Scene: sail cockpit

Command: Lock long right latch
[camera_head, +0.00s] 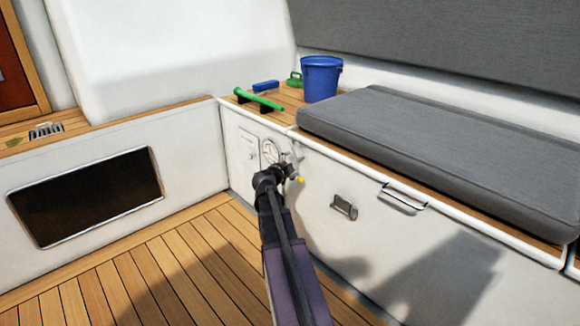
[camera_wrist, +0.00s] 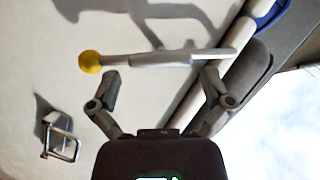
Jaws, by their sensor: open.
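On the white bench front, a metal latch (camera_head: 344,207) sits in the middle, and a longer metal handle-like latch (camera_head: 403,197) sits at the seat edge to its right. I cannot tell for sure which one the task names. One metal latch (camera_wrist: 60,137) shows at the lower left of the wrist view. My gripper (camera_head: 290,170) is left of both latches in the head view, in front of a grey lever with a yellow knob (camera_head: 300,180). In the wrist view my open gripper (camera_wrist: 160,76) has its fingers apart, with the lever (camera_wrist: 165,60) lying across just beyond the tips. Contact is unclear.
A blue bucket (camera_head: 321,78), a green handle (camera_head: 259,98) and a blue block (camera_head: 265,86) are on the bench top. A grey cushion (camera_head: 440,150) covers the seat. The wooden floor (camera_head: 165,265) is clear.

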